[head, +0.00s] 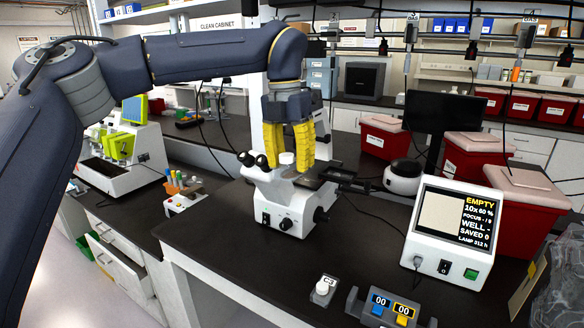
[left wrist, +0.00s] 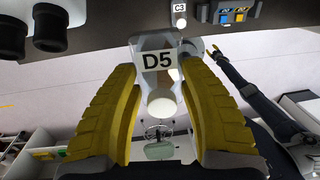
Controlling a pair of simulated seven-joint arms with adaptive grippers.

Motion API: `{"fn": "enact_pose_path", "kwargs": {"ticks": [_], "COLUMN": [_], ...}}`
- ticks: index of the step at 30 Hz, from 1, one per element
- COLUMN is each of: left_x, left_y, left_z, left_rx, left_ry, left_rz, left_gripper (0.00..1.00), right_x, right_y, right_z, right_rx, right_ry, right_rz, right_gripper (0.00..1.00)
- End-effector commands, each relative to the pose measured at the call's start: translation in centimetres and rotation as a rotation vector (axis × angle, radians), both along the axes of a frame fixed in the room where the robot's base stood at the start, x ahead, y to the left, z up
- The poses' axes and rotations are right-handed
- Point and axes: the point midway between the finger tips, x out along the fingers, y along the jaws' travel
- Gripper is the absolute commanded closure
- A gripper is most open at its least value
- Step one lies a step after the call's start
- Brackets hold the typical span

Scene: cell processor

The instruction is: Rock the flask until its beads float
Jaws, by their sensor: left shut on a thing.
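My left gripper (head: 290,145) has yellow fingers and points down above the white microscope (head: 284,220). In the left wrist view the gripper (left wrist: 166,110) is shut on a clear flask labelled D5 (left wrist: 157,62), with one finger on each side. In the head view the fingers mostly hide this flask. I cannot make out beads in it. A second small vessel, labelled C3 (head: 322,289), stands on the bench front; it also shows in the left wrist view (left wrist: 179,15). My right gripper (left wrist: 214,53) shows small in the left wrist view, its finger opening unclear.
The microscope's eyepieces (left wrist: 49,28) are close to the left gripper. A display box (head: 453,235) at right reads EMPTY. A two-button block marked 00 (head: 388,306) sits at the front edge. Red bins (head: 480,150) stand behind. The bench left of the C3 vessel is clear.

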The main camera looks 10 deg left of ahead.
Motion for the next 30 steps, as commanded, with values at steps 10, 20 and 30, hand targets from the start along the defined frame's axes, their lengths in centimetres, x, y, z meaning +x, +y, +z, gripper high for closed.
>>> {"fn": "enact_pose_path", "kwargs": {"ticks": [10, 20, 30], "left_x": [0.01, -0.11, -0.03], "left_y": [-0.04, -0.27, -0.06], "left_z": [0.04, 0.19, 0.05], "left_rx": [-0.239, 0.12, 0.401], "left_ry": [0.085, -0.046, -0.145], "left_rz": [0.003, -0.008, -0.009], "left_gripper": [1.0, 1.0, 1.0], "right_x": [0.0, -0.02, -0.04], "right_y": [0.0, 0.03, 0.05], "right_z": [0.0, 0.0, 0.0], "right_rx": [0.0, 0.0, 0.001], "right_ry": [0.0, 0.0, 0.0], "right_rz": [0.0, 0.0, 0.0], "right_gripper": [0.56, 0.56, 0.56]}}
